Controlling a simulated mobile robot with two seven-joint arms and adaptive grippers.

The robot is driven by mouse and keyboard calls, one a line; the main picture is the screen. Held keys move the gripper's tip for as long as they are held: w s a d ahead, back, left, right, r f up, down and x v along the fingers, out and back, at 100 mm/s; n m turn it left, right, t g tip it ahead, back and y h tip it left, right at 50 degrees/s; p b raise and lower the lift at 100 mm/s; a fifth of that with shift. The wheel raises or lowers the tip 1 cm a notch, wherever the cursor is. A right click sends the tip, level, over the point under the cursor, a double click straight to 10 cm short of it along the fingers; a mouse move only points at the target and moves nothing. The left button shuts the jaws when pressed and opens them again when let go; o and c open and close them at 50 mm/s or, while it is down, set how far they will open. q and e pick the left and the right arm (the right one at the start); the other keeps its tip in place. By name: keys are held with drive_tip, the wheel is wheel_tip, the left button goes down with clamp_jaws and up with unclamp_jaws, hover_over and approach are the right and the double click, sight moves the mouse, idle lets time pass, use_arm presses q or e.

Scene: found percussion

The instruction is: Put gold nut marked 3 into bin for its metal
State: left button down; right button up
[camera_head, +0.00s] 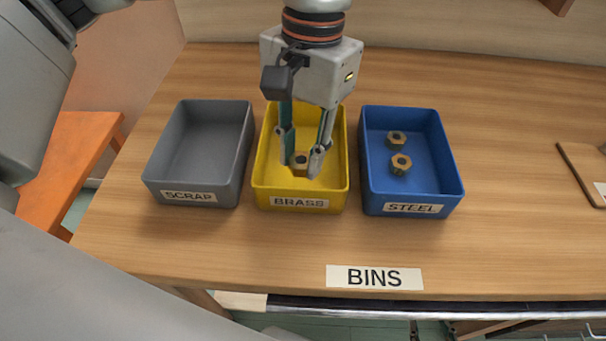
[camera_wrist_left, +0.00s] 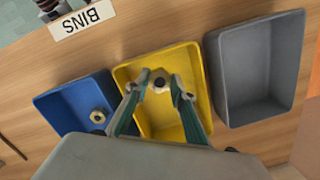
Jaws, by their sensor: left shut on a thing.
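My left gripper (camera_head: 303,160) reaches down from the top of the head view into the yellow bin marked BRASS (camera_head: 300,191). Its fingers are shut on a gold nut (camera_head: 299,168), within the bin's outline. In the left wrist view the nut (camera_wrist_left: 160,83) shows between the fingertips (camera_wrist_left: 158,88), over the yellow bin (camera_wrist_left: 153,64). I cannot read a number on the nut. I cannot tell whether it touches the bin floor. My right gripper is not in view.
The blue bin marked STEEL (camera_head: 456,181), right of the yellow one, holds two gold-brown nuts, one farther back (camera_head: 396,139) and one nearer (camera_head: 401,163). The grey SCRAP bin (camera_head: 205,143), on the left, is empty. A BINS label (camera_head: 375,278) lies in front.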

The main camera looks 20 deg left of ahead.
sight(302, 175)
use_arm(q)
wheel_tip(302, 175, down, 2)
drive_tip(key=shift+f, duration=0.1)
drive_tip(key=shift+f+b, duration=0.3)
drive_tip(key=shift+f, duration=1.55)
drive_tip(key=shift+f, duration=0.15)
drive_tip(key=c, duration=1.7)
unclamp_jaws()
drive_tip(key=shift+r, duration=0.5)
drive_tip(key=r, duration=0.3)
drive_tip(key=w+r+p, duration=0.1)
drive_tip(key=r, duration=0.7)
drive_tip(key=shift+w+d+r+p, duration=0.15)
drive_tip(key=shift+w+d+p, duration=0.05)
drive_tip(key=shift+p, duration=0.1)
